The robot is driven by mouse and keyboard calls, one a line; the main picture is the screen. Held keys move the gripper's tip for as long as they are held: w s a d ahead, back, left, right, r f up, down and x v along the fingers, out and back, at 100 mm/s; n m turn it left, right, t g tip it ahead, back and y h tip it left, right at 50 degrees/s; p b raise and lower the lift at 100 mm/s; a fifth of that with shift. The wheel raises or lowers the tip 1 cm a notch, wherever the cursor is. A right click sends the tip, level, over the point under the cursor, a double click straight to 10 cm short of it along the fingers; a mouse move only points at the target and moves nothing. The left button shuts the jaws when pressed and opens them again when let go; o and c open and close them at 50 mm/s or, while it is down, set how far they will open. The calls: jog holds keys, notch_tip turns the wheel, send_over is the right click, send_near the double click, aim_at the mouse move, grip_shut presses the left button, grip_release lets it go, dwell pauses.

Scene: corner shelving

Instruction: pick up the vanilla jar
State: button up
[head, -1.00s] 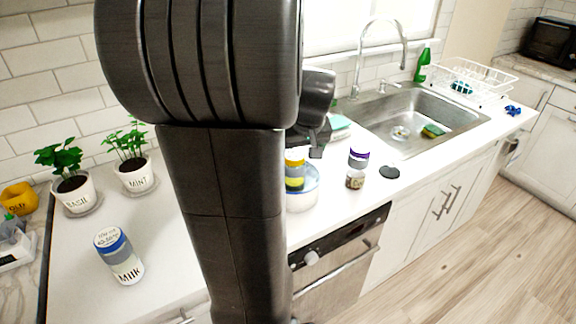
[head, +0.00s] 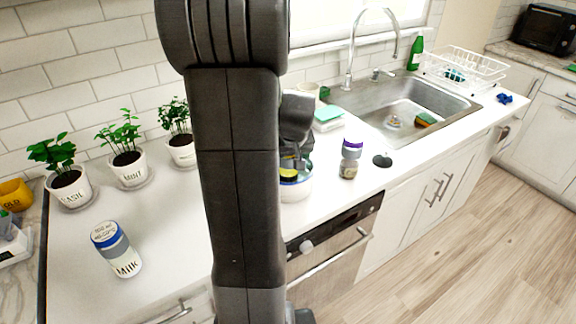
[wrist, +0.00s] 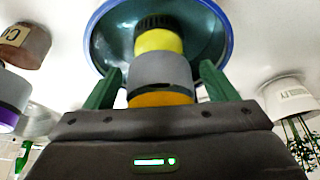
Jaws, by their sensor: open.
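A jar with an orange lid, grey band and yellow body (wrist: 158,70) stands in a bowl with a blue rim (wrist: 225,22). I take it to be the vanilla jar; no name on it is readable. In the head view only a yellow bit of it (head: 288,175) shows above the bowl (head: 297,191); my arm hides the rest. My gripper (wrist: 160,78) is open, with one green finger on each side of the jar, in the wrist view. Whether the fingers touch it I cannot tell. My dark gripper body (head: 296,125) is over the bowl in the head view.
A purple-lidded jar (head: 350,158) stands right of the bowl; its label starts "CU" in the wrist view (wrist: 22,42). Several potted herbs (head: 128,165) line the wall. A milk container (head: 116,250) stands at left. The sink (head: 400,115) is farther right.

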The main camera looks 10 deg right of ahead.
jog(key=shift+c, duration=0.2)
jog(key=shift+r, duration=0.1)
jog(key=c, duration=1.3)
